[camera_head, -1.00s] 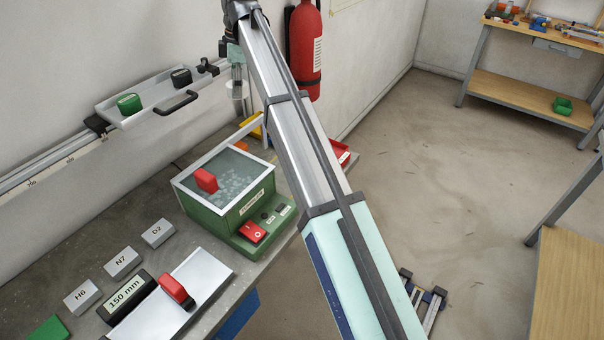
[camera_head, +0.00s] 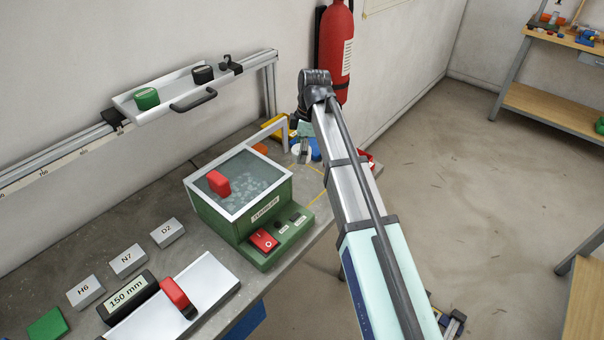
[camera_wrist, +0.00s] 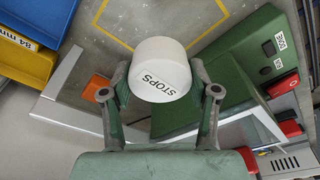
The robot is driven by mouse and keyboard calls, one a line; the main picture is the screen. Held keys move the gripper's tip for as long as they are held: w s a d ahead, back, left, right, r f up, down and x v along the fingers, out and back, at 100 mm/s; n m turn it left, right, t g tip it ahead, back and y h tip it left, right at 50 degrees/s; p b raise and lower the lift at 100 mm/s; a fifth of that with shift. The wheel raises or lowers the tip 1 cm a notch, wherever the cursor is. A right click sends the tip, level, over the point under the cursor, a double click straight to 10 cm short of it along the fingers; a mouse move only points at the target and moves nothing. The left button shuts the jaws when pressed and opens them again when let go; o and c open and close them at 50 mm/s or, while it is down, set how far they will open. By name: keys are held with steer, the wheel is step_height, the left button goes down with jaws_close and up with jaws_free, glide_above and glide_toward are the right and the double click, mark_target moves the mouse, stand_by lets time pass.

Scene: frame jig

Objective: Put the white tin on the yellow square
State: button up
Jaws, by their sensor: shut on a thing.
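The white tin (camera_wrist: 160,68), marked STOPS, is held between the two fingers of my gripper (camera_wrist: 162,90) in the wrist view. In the head view my gripper (camera_head: 304,143) is low over the far end of the bench, behind the green tumbler box, and the tin is mostly hidden there. The yellow square (camera_wrist: 112,44) is an outline on the grey bench, partly cut off at the top of the wrist view. The tin overlaps its near edge in that picture. I cannot tell whether the tin touches the bench.
The green tumbler box (camera_head: 245,215) with red switch stands close beside my gripper. A yellow bin (camera_wrist: 25,52) and a blue bin (camera_wrist: 45,15) are at the left in the wrist view. An orange thing (camera_wrist: 96,87) lies near the left finger.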

mark_target(300, 183)
step_height(300, 183, down, 10)
steer(key=shift+f+p, duration=0.2)
steer(key=shift+p, duration=0.55)
steer(key=shift+f, duration=0.1)
steer(key=o, duration=1.3)
steer(key=shift+c, duration=0.2)
steer(key=r, duration=0.3)
steer(key=d+r+b, duration=0.1)
steer(key=r, duration=0.6)
steer(key=shift+w+d+r+b, duration=0.15)
steer(key=shift+d+r+b, duration=0.15)
steer(key=shift+b, duration=0.1)
steer(key=shift+d+r, duration=0.1)
steer(key=shift+r, duration=0.65)
